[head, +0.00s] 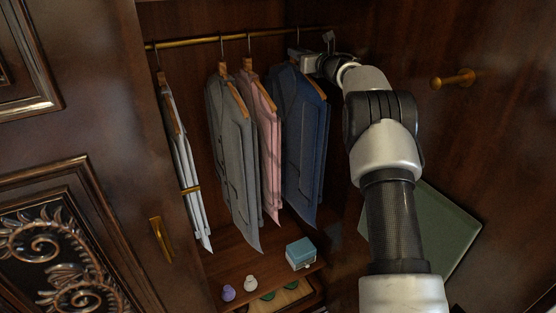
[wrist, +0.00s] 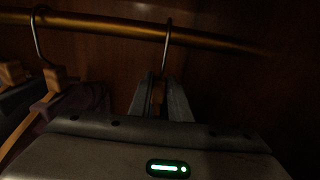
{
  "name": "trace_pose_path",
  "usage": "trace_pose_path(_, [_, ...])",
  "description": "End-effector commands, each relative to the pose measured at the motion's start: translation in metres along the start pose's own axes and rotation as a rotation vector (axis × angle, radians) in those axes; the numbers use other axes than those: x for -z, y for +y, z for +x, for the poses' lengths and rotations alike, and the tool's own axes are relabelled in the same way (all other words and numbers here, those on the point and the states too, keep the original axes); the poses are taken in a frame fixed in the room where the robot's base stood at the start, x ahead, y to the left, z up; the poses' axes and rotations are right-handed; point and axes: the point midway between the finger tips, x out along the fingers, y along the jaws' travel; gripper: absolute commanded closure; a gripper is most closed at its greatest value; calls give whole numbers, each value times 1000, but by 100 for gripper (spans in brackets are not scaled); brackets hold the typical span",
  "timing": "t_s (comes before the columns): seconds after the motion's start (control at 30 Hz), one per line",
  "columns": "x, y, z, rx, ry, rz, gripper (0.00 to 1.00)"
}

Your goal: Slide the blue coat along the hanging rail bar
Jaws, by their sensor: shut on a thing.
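The blue coat (head: 302,125) hangs from a wooden hanger on the brass rail bar (head: 190,41), as the rightmost garment. My gripper (head: 297,54) is at the top of the blue coat, just below the rail. In the wrist view my gripper (wrist: 160,100) is shut on the neck of a hanger, whose thin metal hook (wrist: 167,48) goes up over the rail (wrist: 100,25). This looks like the blue coat's hanger. My gripper's body hides the coat in the wrist view.
Left of the blue coat hang a pink garment (head: 267,145), a grey coat (head: 232,150) and white clothing (head: 185,165). A blue box (head: 300,254) stands on the shelf below. A wooden peg (head: 453,79) sticks out at right. The rail's right part looks clear.

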Motion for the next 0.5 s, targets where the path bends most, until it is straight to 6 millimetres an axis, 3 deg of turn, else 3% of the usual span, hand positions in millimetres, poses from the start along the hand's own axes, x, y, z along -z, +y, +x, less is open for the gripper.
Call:
trace_pose_path(0.43, [-3,1,0,-2,-7,-2,100])
trace_pose_path(0.47, [-3,1,0,-2,-7,-2,78])
trace_pose_path(0.5, [-3,1,0,-2,-7,-2,71])
